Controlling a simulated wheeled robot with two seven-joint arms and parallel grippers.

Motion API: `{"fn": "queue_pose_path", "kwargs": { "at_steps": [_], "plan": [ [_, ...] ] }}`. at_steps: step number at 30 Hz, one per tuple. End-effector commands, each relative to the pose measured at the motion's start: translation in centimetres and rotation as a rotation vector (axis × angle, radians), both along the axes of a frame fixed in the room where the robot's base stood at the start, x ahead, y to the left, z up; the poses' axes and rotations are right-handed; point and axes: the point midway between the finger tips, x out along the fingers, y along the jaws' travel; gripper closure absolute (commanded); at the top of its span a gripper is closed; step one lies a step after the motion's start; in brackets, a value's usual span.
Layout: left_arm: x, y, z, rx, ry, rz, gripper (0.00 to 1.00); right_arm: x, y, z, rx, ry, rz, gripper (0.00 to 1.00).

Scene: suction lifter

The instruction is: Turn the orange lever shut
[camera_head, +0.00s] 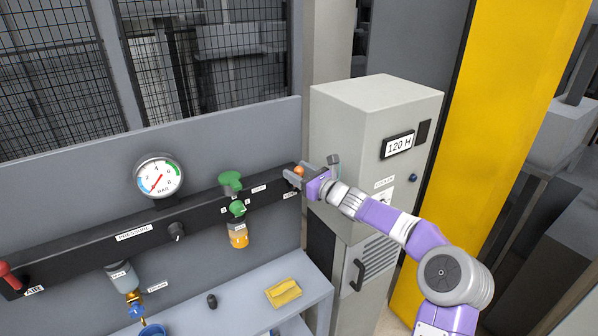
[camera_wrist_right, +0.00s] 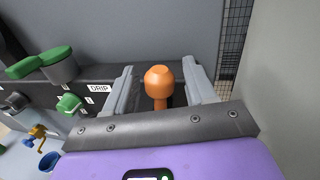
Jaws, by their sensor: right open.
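The orange lever (camera_head: 299,170) is at the right end of the black manifold bar, mostly hidden by my right gripper (camera_head: 294,176) in the head view. In the right wrist view the lever's round orange knob (camera_wrist_right: 159,82) and short stem stand between the two grey fingers of my right gripper (camera_wrist_right: 159,75). The fingers are apart, with a gap visible on each side of the knob. My left gripper is not in view.
The black bar (camera_head: 120,237) carries a pressure gauge (camera_head: 158,178), a green-topped unit (camera_head: 230,182) and a red lever (camera_head: 9,275). A beige cabinet (camera_head: 365,110) stands close to my right arm. A yellow cloth (camera_head: 283,292) lies on the shelf below.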

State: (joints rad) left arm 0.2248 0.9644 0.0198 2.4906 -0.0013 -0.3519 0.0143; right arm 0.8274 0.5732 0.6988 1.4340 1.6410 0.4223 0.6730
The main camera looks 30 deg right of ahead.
Motion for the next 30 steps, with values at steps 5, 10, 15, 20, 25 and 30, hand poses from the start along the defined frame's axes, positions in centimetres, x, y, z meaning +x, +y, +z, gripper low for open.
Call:
{"fn": "queue_pose_path", "kwargs": {
  "at_steps": [5, 10, 15, 20, 25, 30],
  "plan": [
    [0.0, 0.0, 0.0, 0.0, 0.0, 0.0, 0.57, 0.0, 0.0, 0.0, 0.0, 0.0, 0.0, 0.51],
    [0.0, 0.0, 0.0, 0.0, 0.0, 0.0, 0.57, 0.0, 0.0, 0.0, 0.0, 0.0, 0.0, 0.77],
    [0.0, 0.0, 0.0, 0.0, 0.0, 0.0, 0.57, 0.0, 0.0, 0.0, 0.0, 0.0, 0.0, 1.0],
    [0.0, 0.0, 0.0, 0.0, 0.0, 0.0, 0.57, 0.0, 0.0, 0.0, 0.0, 0.0, 0.0, 1.0],
    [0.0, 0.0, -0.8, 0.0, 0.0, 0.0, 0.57, 0.0, 0.3, -0.1, -0.035, -0.006, 0.001, 1.0],
    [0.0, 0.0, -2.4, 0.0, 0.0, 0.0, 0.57, -0.1, 0.8, -0.1, -0.131, -0.018, -0.001, 1.0]
  ]
}}
